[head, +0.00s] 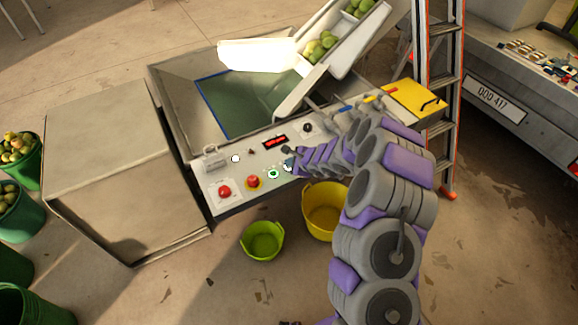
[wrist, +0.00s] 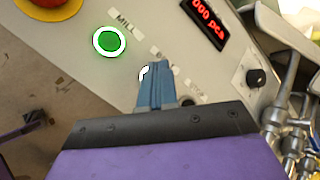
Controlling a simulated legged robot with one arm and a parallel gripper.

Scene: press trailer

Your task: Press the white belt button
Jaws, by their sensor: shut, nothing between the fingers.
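The white belt button shows as a thin white arc (wrist: 145,71) in the wrist view, mostly hidden behind my gripper's fingers. In the head view a small white button (head: 287,167) sits on the panel, just right of the green one. My gripper (wrist: 157,64) is shut and empty, its blue-grey fingers pointing at the panel over this button. Whether the tips touch it I cannot tell. In the head view my gripper (head: 289,157) is at the panel, near the white button.
The green mill button (wrist: 109,41) with a white ring lies left of my fingers. A red emergency button (head: 253,181) on yellow is further left, and a red button (head: 225,191) beyond it. A red display (wrist: 207,20) and black knob (wrist: 256,78) are to the right.

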